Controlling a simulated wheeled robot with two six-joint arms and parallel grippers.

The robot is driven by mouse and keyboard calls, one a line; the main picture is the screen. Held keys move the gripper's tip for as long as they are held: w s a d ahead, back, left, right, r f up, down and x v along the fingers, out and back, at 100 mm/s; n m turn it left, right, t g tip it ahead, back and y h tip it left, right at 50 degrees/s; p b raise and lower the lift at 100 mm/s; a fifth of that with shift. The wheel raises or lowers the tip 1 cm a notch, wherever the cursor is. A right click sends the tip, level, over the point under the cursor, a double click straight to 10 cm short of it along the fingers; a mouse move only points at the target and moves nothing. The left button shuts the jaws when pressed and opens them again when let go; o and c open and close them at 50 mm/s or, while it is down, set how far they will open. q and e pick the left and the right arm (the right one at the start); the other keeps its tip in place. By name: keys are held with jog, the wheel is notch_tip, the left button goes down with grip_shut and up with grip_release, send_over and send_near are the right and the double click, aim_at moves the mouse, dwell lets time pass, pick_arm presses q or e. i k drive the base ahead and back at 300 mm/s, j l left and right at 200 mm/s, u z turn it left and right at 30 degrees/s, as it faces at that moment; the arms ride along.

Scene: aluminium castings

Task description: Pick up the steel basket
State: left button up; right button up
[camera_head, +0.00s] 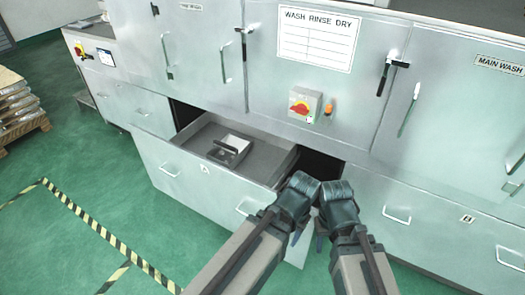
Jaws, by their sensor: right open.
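A small grey metal holder with a dark bar across it, which looks like the steel basket (231,149), lies inside the pulled-out drawer (187,151). It rests on the drawer floor toward the left and nothing covers it. My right gripper (322,230) is open and points down in front of the cabinet, right of the drawer and apart from the basket. My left gripper (295,237) is beside it, at the drawer's front right corner. Its fingers are small and partly hidden behind the wrist, so I cannot tell their opening.
The green floor (85,190) is clear at left, with striped tape (98,230). A loaded pallet (20,105) stands at far left.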

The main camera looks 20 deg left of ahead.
aim_at(229, 149)
jog(key=i+j+z, duration=0.1)
jog(key=j+z, duration=1.05)
jog(key=j, duration=0.35)
jog(key=k+j+z, duration=0.1)
jog(key=j, duration=0.35)
jog(key=j+z, duration=0.1)
jog(key=j, duration=0.35)
jog(key=k+j+z, duration=0.1)
jog(key=j, duration=0.35)
jog(key=k+j+z, duration=0.15)
jog(key=j, duration=0.3)
jog(key=k+j+z, duration=0.1)
jog(key=j, duration=0.3)
jog(key=k+j, duration=0.15)
jog(key=j, duration=0.25)
jog(key=k+j, duration=0.1)
jog(key=j, duration=0.3)
jog(key=k+j, duration=0.15)
jog(key=j, duration=0.25)
jog(key=k+j, duration=0.15)
jog(key=j, duration=0.25)
